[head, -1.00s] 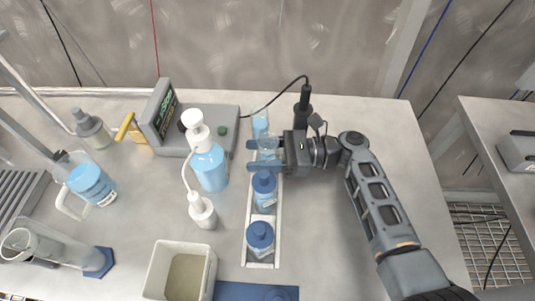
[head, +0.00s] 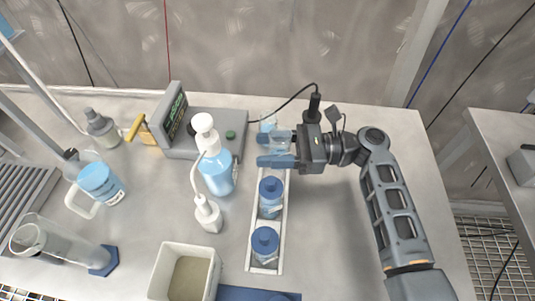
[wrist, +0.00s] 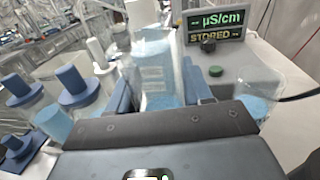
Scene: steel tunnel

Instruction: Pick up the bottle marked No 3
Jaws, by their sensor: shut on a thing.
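My gripper (head: 277,150) is at the far end of a narrow white tray (head: 252,225), its fingers closed around a clear vessel (head: 279,141) with blue contents. The wrist view shows this vessel (wrist: 157,75) upright between the two blue fingers, with a pale label too blurred to read. Two blue-capped bottles, one nearer the gripper (head: 271,188) and one farther toward the front (head: 265,242), stand in the tray. I cannot read a No 3 mark on any bottle. Whether the held vessel touches the tray is unclear.
A meter (head: 180,130) with a green display stands left of the tray's far end. A pump bottle (head: 216,172) and a white wash bottle (head: 208,215) stand close left. A beige bin (head: 188,268) is at the front. The table right of the tray is clear.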

